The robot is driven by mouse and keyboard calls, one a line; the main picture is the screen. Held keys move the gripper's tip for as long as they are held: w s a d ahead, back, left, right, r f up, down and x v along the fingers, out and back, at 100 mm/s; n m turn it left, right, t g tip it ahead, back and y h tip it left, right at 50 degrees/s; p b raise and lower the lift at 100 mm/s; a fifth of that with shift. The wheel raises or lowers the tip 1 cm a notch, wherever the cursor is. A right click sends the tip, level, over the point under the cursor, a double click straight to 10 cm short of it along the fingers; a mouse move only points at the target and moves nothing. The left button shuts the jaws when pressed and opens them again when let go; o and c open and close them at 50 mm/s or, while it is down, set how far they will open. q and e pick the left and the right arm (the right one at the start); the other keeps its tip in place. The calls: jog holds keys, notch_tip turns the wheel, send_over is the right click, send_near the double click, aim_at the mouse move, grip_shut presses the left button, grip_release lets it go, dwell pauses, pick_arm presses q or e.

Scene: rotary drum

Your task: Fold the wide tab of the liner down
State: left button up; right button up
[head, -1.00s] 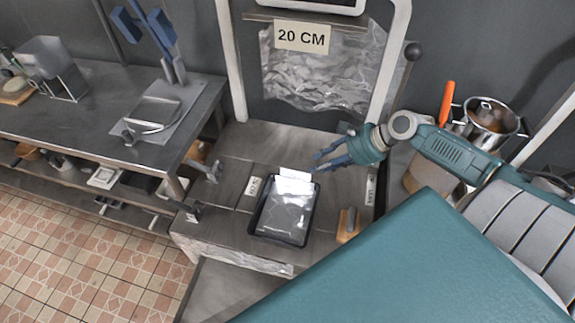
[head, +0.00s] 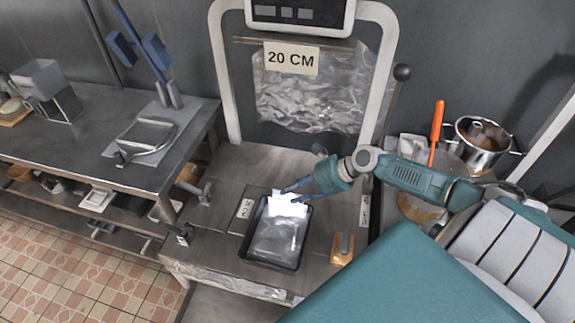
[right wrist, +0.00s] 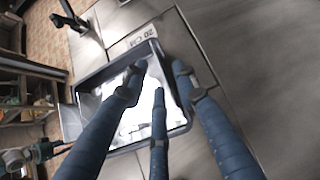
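A black tray (head: 251,236) holds a shiny clear liner (head: 274,238). The liner's wide white tab (head: 287,204) is at the tray's far edge. I cannot tell its exact angle. My right gripper (head: 291,190) is at the tab from the far right, its blue fingertips beside or touching it. In the right wrist view, its three fingers (right wrist: 160,76) are spread apart over the tray (right wrist: 70,121) and the bright liner (right wrist: 132,128). No grip on the tab shows. The fingers hide part of the liner. My left gripper is not seen.
Small clamps (head: 205,192) stand left of the tray, and a wooden-based one (head: 342,250) stands to its right. A frame with a "20 CM" sign (head: 291,58) rises behind. A steel pot (head: 480,145) is at the right. A side table (head: 85,125) is at the left.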

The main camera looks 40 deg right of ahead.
aim_at(278, 199)
jog(key=shift+x, duration=1.55)
jog(key=shift+c, duration=0.2)
jog(key=shift+r, duration=0.1)
grip_shut()
